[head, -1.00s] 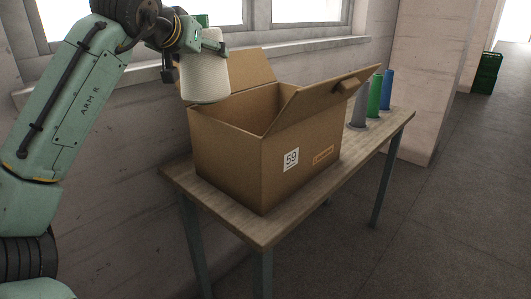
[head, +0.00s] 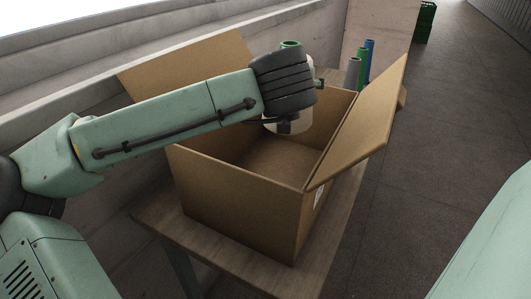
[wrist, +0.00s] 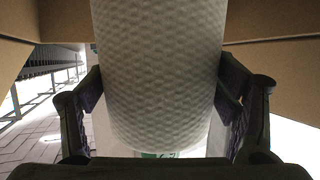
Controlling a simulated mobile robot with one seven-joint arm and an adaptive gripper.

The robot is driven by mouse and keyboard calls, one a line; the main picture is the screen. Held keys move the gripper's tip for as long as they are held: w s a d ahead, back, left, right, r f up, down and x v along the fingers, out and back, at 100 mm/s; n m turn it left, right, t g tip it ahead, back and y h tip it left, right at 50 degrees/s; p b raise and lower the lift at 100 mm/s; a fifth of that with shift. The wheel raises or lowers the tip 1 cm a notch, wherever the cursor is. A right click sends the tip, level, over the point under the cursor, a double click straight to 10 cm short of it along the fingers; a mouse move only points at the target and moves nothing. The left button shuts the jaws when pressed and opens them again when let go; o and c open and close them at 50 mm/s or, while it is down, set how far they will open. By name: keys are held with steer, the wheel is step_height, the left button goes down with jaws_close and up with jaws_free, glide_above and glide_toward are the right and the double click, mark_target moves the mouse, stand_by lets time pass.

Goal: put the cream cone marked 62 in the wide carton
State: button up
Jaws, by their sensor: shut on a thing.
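The brown carton (head: 235,205) stands open on a narrow table in the head view, its flaps spread. My gripper (head: 290,122) is over the carton's opening, near its far side, partly hidden by my own wrist. It is shut on a pale cream cone (wrist: 158,70) with a dimpled surface, which fills the middle of the wrist view between the two fingers. I cannot read a number on the cone.
The raised right flap (head: 362,125) and back-left flap (head: 190,62) flank the opening. Grey, green and blue tubes (head: 369,50) stand on the table (head: 160,222) behind the carton. A wall runs along the left.

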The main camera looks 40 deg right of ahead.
mark_target(303, 124)
step_height(303, 124, down, 4)
steer(key=shift+s+f, duration=0.1)
steer(key=shift+s, duration=0.05)
steer(key=shift+f, duration=2.35)
steer(key=shift+f+b, duration=0.35)
steer(key=shift+f+b, duration=0.25)
steer(key=shift+b, duration=0.1)
